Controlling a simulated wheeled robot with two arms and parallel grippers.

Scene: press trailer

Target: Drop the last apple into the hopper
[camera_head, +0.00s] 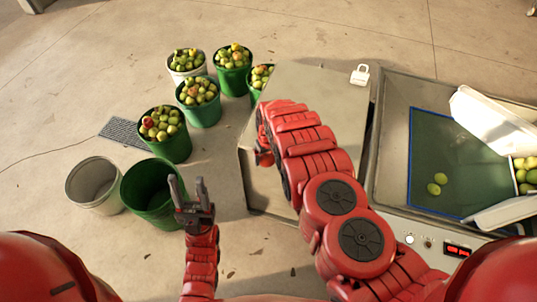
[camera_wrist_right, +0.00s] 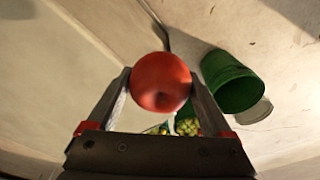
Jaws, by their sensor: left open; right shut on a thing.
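A red apple (camera_wrist_right: 160,92) is held between the two fingers of my right gripper (camera_wrist_right: 160,78) in the right wrist view. In the head view my right arm hides that gripper and the apple. An open metal basin (camera_head: 391,150) on the machine at the right looks like the hopper.
Several buckets full of apples (camera_head: 162,123) stand at the upper left. An empty white bucket (camera_head: 94,186) and an empty green bucket (camera_head: 147,196) stand nearer. A flat metal cover (camera_head: 338,95) lies beside the basin. White containers (camera_head: 492,120) sit at its right side.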

